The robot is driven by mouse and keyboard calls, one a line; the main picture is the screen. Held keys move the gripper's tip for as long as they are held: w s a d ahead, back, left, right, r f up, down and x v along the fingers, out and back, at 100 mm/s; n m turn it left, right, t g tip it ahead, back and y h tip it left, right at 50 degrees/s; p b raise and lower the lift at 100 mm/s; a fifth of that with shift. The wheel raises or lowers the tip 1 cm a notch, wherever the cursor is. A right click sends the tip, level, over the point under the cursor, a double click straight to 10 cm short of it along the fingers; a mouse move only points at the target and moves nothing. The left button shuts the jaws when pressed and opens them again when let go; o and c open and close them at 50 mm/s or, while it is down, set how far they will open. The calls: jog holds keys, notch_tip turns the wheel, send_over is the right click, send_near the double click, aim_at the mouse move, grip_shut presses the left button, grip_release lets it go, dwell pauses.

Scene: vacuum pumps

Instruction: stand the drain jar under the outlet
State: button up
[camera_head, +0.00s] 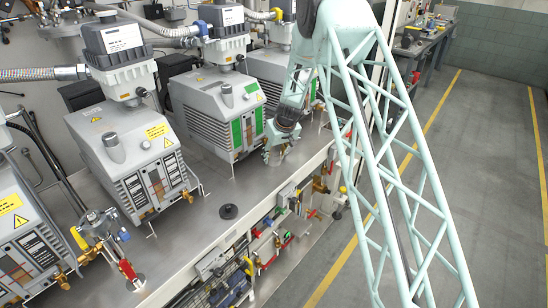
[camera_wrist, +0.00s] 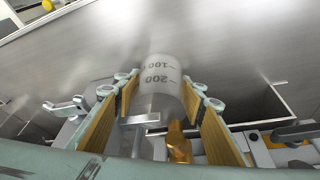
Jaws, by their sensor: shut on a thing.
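In the wrist view a translucent drain jar (camera_wrist: 160,75) with 100 and 200 marks is between the tan pads of my gripper (camera_wrist: 161,85). My gripper is shut on it. The marked end points away from the camera, towards the metal deck. A brass outlet (camera_wrist: 178,143) shows close beside the jar's near end; I cannot tell whether it is over the mouth. In the head view my gripper (camera_head: 273,152) is low over the deck, by the front right of a grey pump with green panels (camera_head: 215,110). The jar is not discernible there.
The steel deck (camera_head: 190,215) is open in front of the pumps. A black round knob (camera_head: 228,211) stands on it. Another grey pump (camera_head: 125,150) stands left. Valves and tools hang below the deck's front edge. A red-handled fitting (camera_head: 130,272) is at lower left.

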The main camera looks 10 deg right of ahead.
jog(key=shift+f+b, duration=0.2)
jog(key=shift+b, duration=0.1)
dwell(0.4)
jog(key=o, duration=0.9)
jog(key=shift+o, duration=0.2)
jog(key=shift+r, duration=0.2)
jog(key=v, duration=1.1)
jog(key=shift+s+r, duration=0.2)
jog(key=shift+r, duration=0.1)
